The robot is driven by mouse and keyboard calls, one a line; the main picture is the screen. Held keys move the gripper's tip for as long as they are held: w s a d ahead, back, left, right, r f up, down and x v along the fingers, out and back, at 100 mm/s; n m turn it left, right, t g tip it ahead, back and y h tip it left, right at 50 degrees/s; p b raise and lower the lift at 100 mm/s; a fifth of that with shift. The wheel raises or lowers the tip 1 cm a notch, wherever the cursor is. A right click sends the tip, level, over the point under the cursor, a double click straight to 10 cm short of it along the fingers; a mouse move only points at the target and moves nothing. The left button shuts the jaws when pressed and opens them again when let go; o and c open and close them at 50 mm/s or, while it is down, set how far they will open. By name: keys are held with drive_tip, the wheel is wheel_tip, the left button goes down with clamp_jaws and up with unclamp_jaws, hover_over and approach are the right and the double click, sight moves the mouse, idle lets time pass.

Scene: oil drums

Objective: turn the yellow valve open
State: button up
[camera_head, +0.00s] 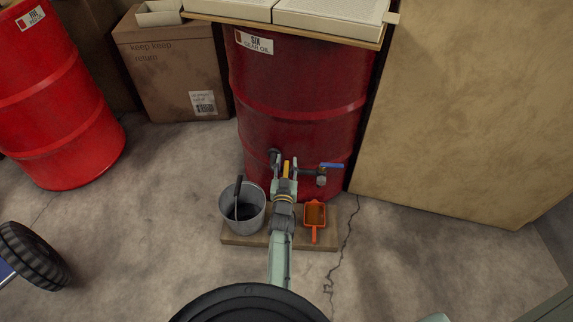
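A yellow valve handle (286,169) shows low on the front of the dark red drum (300,95). It points roughly upright in the picture. My gripper (285,163) is in front of the drum, with one finger on each side of the yellow handle. The fingers look spread, with small gaps between them and the handle; contact cannot be made out at this size. The valve body and pipe behind are mostly hidden by my gripper and wrist.
A blue-handled tap (331,166) sits just right of my gripper. A grey bucket (243,210) and an orange scoop (314,216) stand on a wooden board (240,240) below. A bright red drum (55,110) and cardboard box (172,70) are left; a large tan box (460,110) is right.

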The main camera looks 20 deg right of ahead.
drive_tip(key=shift+c, duration=0.5)
clamp_jaws()
